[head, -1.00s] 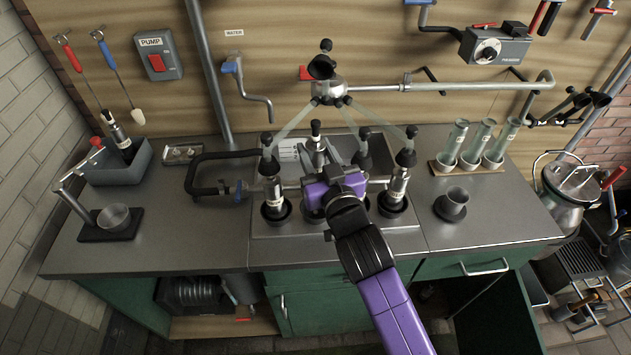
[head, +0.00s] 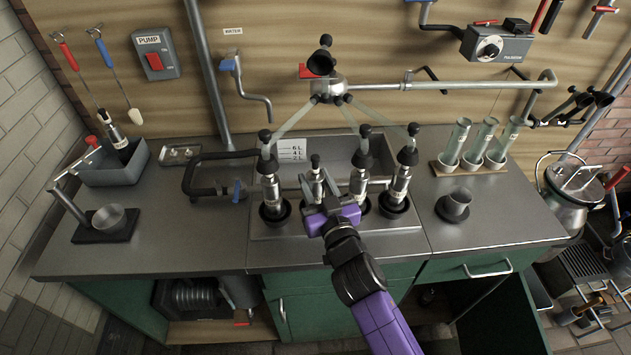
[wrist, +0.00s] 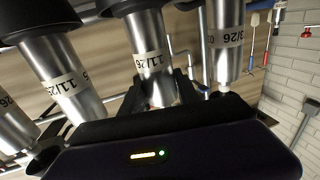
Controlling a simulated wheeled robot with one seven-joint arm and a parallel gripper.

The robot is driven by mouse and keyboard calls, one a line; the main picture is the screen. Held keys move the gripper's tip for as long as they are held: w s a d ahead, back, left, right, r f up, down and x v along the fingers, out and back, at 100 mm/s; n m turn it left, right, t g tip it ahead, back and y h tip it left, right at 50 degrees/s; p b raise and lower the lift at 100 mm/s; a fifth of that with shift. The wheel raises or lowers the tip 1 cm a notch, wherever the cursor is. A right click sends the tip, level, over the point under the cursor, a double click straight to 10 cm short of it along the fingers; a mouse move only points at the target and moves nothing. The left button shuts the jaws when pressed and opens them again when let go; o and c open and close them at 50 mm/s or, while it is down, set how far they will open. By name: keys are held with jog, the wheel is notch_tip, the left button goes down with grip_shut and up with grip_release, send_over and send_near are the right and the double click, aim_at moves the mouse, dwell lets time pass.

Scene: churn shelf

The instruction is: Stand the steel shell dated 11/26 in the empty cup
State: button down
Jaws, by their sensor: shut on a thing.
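My gripper (head: 318,195) is shut on a steel shell (head: 314,181) with a black top, upright in the second place from the left in the row. In the wrist view this shell (wrist: 152,60) carries a label reading 11/26. Its cup is hidden behind my gripper in the head view, so I cannot tell whether its foot rests in it. Other steel shells stand upright in black cups: one at the left (head: 270,188), and two at the right (head: 358,184) (head: 399,184). In the wrist view one neighbour (wrist: 65,80) reads 11/26, another (wrist: 229,40) ends in 3/26.
Clear hoses link the neighbouring shells to a steel claw (head: 327,90) above. A dark pipe (head: 190,175) lies left of the row. A grey crate (head: 108,172) stands at the left.

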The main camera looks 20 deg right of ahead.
jog(key=shift+f, duration=0.1)
jog(key=c, duration=0.9)
grip_release()
jog(key=shift+s+a+b, duration=0.15)
jog(key=shift+s+b, duration=0.25)
jog(key=shift+s, duration=1.6)
jog(key=shift+s+a+b, duration=0.2)
jog(key=shift+s+b, duration=0.15)
jog(key=shift+s, duration=1.65)
jog(key=shift+s+a+b, duration=0.15)
jog(key=shift+s+b, duration=0.25)
jog(key=shift+s, duration=1.6)
